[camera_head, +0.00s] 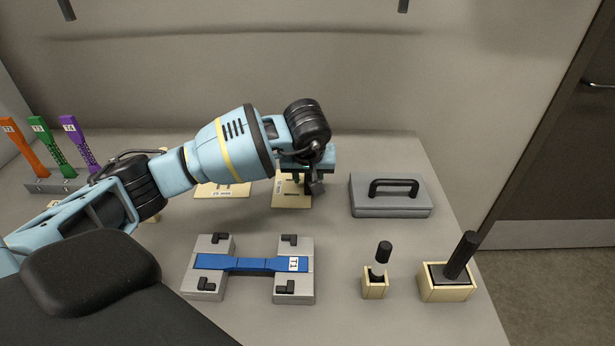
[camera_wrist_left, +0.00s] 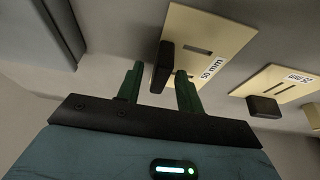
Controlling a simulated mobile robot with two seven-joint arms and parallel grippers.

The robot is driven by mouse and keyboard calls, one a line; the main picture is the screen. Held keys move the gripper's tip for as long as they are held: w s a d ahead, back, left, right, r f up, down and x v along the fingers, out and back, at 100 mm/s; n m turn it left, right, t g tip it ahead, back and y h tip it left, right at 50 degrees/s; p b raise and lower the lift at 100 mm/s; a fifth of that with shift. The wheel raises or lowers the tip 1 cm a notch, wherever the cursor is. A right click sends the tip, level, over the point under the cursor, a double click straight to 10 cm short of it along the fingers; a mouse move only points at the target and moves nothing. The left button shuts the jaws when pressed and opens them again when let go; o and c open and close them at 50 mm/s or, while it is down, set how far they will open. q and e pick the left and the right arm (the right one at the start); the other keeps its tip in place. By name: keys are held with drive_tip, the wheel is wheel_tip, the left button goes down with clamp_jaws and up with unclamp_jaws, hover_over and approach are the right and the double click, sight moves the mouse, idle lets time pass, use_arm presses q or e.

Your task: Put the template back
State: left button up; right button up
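A cream template plate marked "50 mm" (camera_wrist_left: 225,40) with a slot and a black grip block (camera_wrist_left: 162,66) shows in the left wrist view. In the head view this plate (camera_head: 291,200) appears to lie on the table, partly hidden by my left arm. My left gripper (camera_wrist_left: 158,72) has its two green fingers apart, with the black block between them in the picture; I see gaps and cannot tell that either finger touches it. In the head view the gripper (camera_head: 302,180) is over the plate. A second cream plate (camera_wrist_left: 283,82) lies beside it, also with a black block. My right gripper is not in view.
A grey fixture holds a blue specimen marked T1 (camera_head: 240,264) at front. A grey case with a black handle (camera_head: 391,203) is at right. Two wooden holders with black-topped tools (camera_head: 375,287) (camera_head: 447,290) stand front right. A rack (camera_head: 55,186) holds orange, green and purple specimens at left.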

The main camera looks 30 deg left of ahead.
use_arm(q)
drive_tip(key=v, duration=1.1)
drive_tip(key=shift+r, duration=0.15)
drive_tip(key=shift+s, duration=0.1)
